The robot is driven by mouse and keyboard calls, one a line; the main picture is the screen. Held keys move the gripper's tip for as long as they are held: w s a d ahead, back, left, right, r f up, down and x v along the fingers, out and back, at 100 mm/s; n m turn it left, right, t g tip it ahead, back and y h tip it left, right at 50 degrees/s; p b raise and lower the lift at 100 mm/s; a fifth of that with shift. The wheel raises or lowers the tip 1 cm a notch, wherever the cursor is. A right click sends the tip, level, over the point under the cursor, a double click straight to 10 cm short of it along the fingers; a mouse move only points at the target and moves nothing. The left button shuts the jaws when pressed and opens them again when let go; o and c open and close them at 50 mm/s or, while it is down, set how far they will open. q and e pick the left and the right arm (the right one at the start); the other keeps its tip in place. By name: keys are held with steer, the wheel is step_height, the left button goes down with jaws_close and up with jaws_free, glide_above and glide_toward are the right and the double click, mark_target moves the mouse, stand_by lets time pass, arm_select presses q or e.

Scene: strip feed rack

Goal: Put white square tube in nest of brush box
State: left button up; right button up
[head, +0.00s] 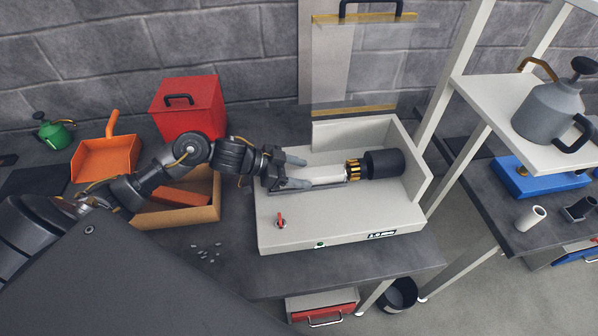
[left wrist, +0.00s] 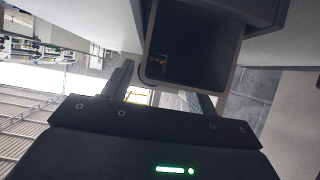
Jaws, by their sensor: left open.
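The brush box (head: 340,225) is a pale open-topped housing on the bench, with a red switch on its front. A white square tube (head: 327,174) lies lengthwise in it, its right end at a gold-banded brush (head: 353,169) on a black cylinder (head: 384,163). I cannot tell whether the tube is fully seated in the nest. My left gripper (head: 295,172) is open at the tube's left end, one finger on each side. In the left wrist view the tube's hollow square end (left wrist: 190,50) faces the camera, above the fingers. My right gripper is not in view.
An orange dustpan (head: 104,157), a red box (head: 187,108) and a cardboard tray (head: 180,215) stand left of the brush box. Small bits (head: 205,252) lie on the bench. A shelf with a grey can (head: 548,110) and its upright stand at the right.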

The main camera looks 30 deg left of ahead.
arm_select(q)
steer(key=b+v, duration=0.2)
steer(key=v, duration=0.8)
steer(key=shift+s+a, duration=0.15)
steer(key=shift+a, duration=0.05)
steer(key=shift+v, duration=0.85)
steer(key=shift+d+r, duration=0.1)
steer(key=shift+r, duration=0.05)
